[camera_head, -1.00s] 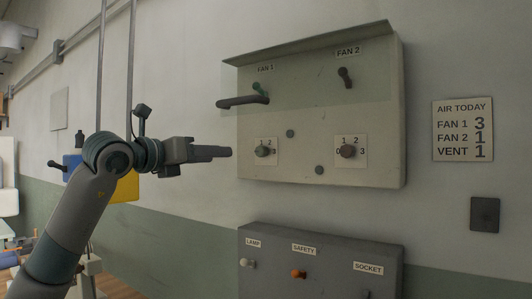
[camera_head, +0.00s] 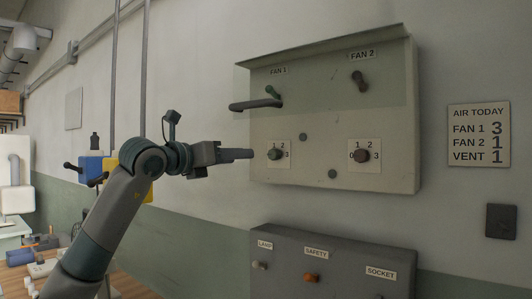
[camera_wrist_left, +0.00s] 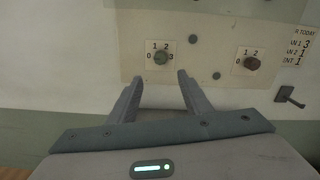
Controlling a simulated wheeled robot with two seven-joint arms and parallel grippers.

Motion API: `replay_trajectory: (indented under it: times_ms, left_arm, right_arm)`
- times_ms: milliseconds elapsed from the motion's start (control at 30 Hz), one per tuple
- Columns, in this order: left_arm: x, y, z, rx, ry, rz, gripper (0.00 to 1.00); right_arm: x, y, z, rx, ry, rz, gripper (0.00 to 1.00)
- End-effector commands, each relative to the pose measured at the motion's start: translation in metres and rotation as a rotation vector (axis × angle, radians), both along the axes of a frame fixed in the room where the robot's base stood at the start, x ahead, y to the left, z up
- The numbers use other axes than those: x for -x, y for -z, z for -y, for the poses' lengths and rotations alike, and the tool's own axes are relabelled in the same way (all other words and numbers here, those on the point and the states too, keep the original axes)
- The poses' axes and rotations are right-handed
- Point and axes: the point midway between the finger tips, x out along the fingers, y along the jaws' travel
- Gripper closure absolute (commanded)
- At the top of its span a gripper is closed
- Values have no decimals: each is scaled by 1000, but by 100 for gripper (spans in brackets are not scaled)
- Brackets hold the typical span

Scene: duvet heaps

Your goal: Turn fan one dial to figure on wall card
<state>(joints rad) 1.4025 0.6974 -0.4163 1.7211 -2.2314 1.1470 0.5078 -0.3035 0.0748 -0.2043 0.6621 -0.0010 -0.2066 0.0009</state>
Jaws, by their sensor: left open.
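The fan 1 dial (camera_head: 275,154) is a grey-green knob on a pale plate at the lower left of the wall panel (camera_head: 330,115). It also shows in the left wrist view (camera_wrist_left: 162,58), with 0, 1, 2 and 3 around it; its setting is too small to tell. The wall card (camera_head: 479,135) reads AIR TODAY, FAN 1 3, FAN 2 1, VENT 1. My left gripper (camera_head: 250,154) points at the fan 1 dial from the left. In the left wrist view its two fingers (camera_wrist_left: 157,92) are apart and empty, with the dial beyond them, between their lines. My right gripper is not in view.
The fan 2 dial (camera_head: 362,155) sits to the right on the same panel. A grey box (camera_head: 333,262) with lamp, safety and socket knobs is below.

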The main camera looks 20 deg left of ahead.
Motion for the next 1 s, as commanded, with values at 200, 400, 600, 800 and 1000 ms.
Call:
replay_trajectory:
  times_ms: [200, 400, 600, 800, 1000]
  left_arm:
    - [-38, -4, 15, 1, 3, -3, 55]
    - [-72, -4, 27, 1, 2, -4, 55]
    - [-102, -4, 38, 0, 2, -3, 55]
    - [-120, -2, 44, -1, 1, -2, 55]
    - [-124, 0, 46, -2, 1, 0, 55]
  right_arm:
    - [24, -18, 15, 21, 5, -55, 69]
    - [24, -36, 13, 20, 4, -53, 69]
    - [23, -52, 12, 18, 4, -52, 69]
    - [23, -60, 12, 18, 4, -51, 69]
    - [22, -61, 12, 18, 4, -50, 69]
